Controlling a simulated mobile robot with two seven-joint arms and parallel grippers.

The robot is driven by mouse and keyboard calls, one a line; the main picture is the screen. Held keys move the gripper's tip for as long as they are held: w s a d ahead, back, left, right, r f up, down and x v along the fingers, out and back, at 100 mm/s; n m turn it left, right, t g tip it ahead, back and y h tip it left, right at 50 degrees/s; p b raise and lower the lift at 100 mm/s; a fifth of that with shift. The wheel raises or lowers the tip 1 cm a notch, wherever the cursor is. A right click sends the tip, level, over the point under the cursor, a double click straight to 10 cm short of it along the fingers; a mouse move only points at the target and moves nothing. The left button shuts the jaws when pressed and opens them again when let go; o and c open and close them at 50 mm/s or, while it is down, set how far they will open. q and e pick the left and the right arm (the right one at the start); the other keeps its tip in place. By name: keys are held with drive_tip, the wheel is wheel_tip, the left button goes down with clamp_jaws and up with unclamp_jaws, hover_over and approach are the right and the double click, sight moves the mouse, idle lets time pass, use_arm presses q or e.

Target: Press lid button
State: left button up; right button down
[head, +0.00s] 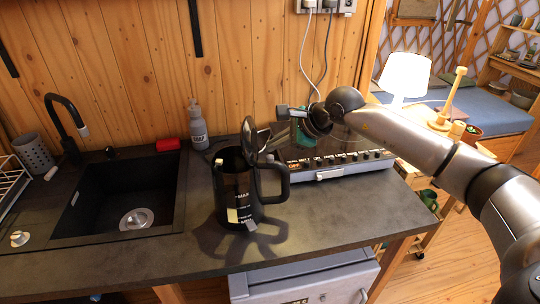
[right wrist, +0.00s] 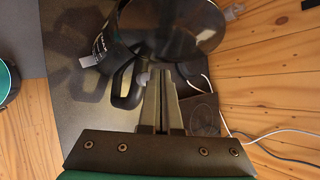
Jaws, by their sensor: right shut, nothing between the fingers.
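A dark kettle (head: 238,188) with pale level marks and a black handle (head: 282,178) stands upright on the counter. Its round lid (head: 253,135) is tilted up, open. In the right wrist view the shiny dark lid (right wrist: 180,28) is at the top, with the handle (right wrist: 122,92) below left. My right gripper (head: 282,112) is shut and empty, above and right of the kettle, its tips close to the raised lid. In the right wrist view its fingertips (right wrist: 155,74) are near a small pale knob; I cannot tell whether they touch. The lid button is not clearly visible. My left gripper is not in view.
A black sink (head: 125,195) with a tap lies left of the kettle. A soap bottle (head: 198,125) and red sponge (head: 168,144) stand behind. A stove (head: 345,160) with knobs lies right, under my arm. The counter front (head: 330,215) is clear.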

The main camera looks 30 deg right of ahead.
wheel_tip(320, 180, up, 5)
drive_tip(key=p, duration=0.3)
idle(0.9)
